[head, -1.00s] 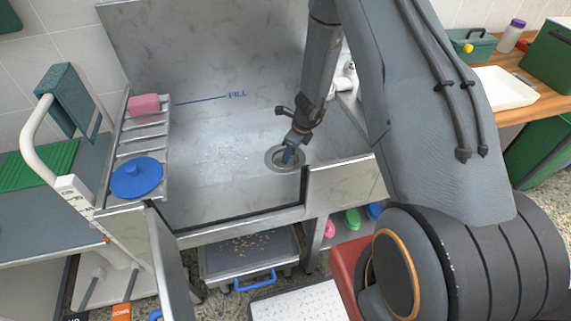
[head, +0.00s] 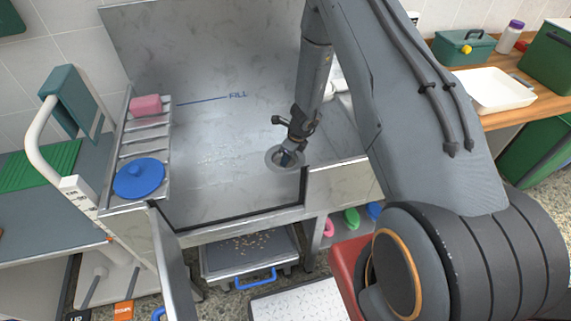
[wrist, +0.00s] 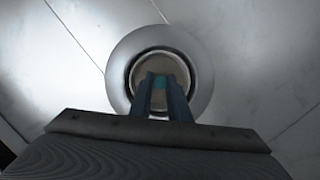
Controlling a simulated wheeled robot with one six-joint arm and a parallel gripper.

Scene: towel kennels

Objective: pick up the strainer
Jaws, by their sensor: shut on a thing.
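The strainer (wrist: 148,72) is a round, light disc inside the metal drain ring (wrist: 190,48) in the wrist view. My gripper (wrist: 161,82) points straight down at it, with its two fingers close together around a small teal piece at the strainer's middle. In the head view my gripper (head: 288,157) is over the drain (head: 272,155) on the floor of the steel tub. It is shut on the strainer, which still appears within the ring. The arm and fingers hide most of the strainer in the head view.
The steel tub (head: 225,190) has high back and side walls and a low front opening. A rack at its left holds a blue lid (head: 139,178) and a pink sponge (head: 145,106). A tray with crumbs (head: 255,243) sits below. Small pale bits lie left of the drain.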

